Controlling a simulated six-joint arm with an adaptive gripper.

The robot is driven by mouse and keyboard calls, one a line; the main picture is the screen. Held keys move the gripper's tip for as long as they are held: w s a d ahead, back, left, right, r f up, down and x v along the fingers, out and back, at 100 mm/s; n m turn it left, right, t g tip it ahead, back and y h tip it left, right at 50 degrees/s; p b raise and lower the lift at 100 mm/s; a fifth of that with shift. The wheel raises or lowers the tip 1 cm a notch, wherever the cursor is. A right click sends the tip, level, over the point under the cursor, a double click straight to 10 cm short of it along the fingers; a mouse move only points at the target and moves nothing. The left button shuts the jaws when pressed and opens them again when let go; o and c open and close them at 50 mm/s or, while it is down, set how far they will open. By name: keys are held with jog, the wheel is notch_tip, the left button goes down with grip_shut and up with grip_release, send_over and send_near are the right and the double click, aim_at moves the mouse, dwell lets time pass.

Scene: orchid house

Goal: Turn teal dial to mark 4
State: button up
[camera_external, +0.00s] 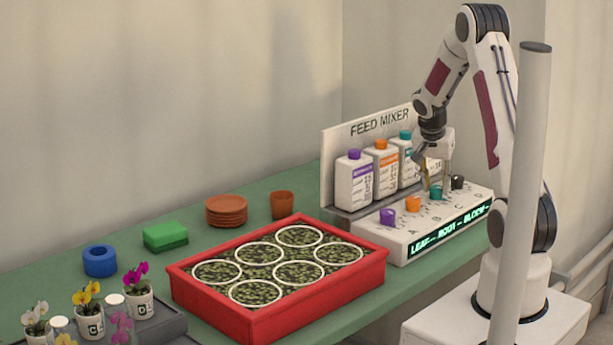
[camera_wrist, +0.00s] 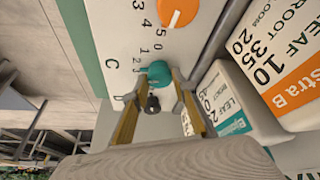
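The teal dial (camera_wrist: 160,74) sits on the mixer panel beside the letter C in the wrist view. Its pointer nub faces left, close to the printed 2 and 3; I cannot tell the exact mark. My gripper (camera_wrist: 157,84) is over it, with one yellowish finger on either side of the dial. The fingers are apart, and a small gap shows on the left finger's side. In the external view, my gripper (camera_external: 432,186) reaches down at the feed mixer (camera_external: 425,232) and the teal dial (camera_external: 436,191) is partly hidden by the fingers.
An orange dial (camera_wrist: 178,10) and a black dial (camera_wrist: 153,104) flank the teal one. A purple dial (camera_external: 387,216) is at the panel's left end. Bottles (camera_external: 354,180) stand close behind the dials. A red tray (camera_external: 262,325) is left of the mixer.

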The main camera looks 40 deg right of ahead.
jog(key=shift+s+n+t+y, duration=0.15)
jog(key=shift+n+t+y, duration=0.25)
jog(key=shift+n, duration=1.2)
jog(key=shift+s+d+n+t+y, duration=0.1)
jog(key=shift+n+t+y, duration=0.25)
jog(key=shift+n, duration=0.85)
jog(key=shift+d+n+t+y, duration=0.1)
jog(key=shift+n+t+y, duration=0.2)
jog(key=shift+n, duration=0.9)
jog(key=o, duration=1.1)
jog(key=shift+r, duration=0.1)
jog(key=shift+v, duration=5.9)
jog(key=shift+s+a, duration=0.1)
jog(key=shift+s, duration=0.05)
